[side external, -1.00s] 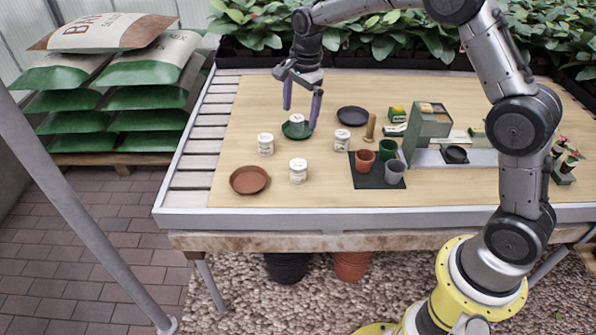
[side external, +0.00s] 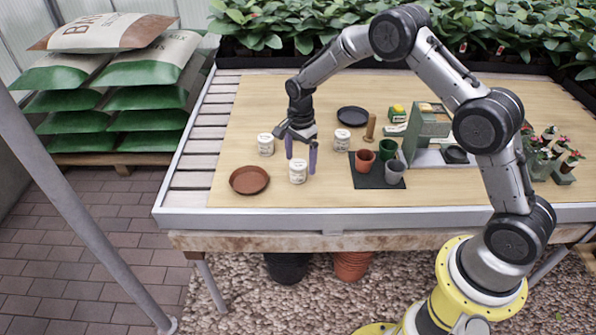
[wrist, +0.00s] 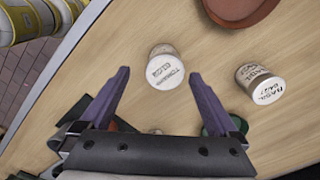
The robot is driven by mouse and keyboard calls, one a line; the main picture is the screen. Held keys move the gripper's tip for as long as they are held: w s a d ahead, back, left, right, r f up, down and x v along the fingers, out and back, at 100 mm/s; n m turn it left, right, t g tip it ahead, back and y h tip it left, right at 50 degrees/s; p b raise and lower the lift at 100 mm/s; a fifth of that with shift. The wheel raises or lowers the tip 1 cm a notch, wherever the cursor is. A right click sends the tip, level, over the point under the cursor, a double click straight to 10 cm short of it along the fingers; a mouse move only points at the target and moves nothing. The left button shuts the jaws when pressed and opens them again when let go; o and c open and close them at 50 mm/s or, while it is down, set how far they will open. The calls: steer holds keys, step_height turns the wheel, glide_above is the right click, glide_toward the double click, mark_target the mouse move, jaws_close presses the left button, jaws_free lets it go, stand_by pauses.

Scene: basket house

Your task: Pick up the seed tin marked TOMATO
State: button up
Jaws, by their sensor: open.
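A white tin with a pale lid (wrist: 166,72), whose lettering looks like TOMATO, stands upright on the table in the wrist view. In the side view this tin (side external: 298,173) stands near the front, right of the terracotta saucer. My gripper (side external: 301,164) is open and empty, pointing down just above the tin. In the wrist view the purple fingers of my gripper (wrist: 159,74) lie either side of the tin, with gaps to both. I cannot tell whether the fingertips reach below its lid.
A tin marked BASIL (wrist: 262,86) stands nearby; it is also in the side view (side external: 266,145). Another white tin (side external: 342,140) stands to the right. A terracotta saucer (side external: 249,181) lies left. Small pots (side external: 365,160) stand on a dark mat (side external: 375,181). Bare table lies in front.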

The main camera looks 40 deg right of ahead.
mark_target(298, 164)
steer(key=shift+w+a+f, duration=0.1)
steer(key=shift+w+f, duration=0.05)
steer(key=shift+f, duration=1.05)
steer(key=shift+w+a+f, duration=0.1)
steer(key=shift+w+f, duration=0.05)
steer(key=shift+f, duration=1)
steer(key=c, duration=1.5)
steer(key=shift+o, duration=0.2)
steer(key=shift+r, duration=0.15)
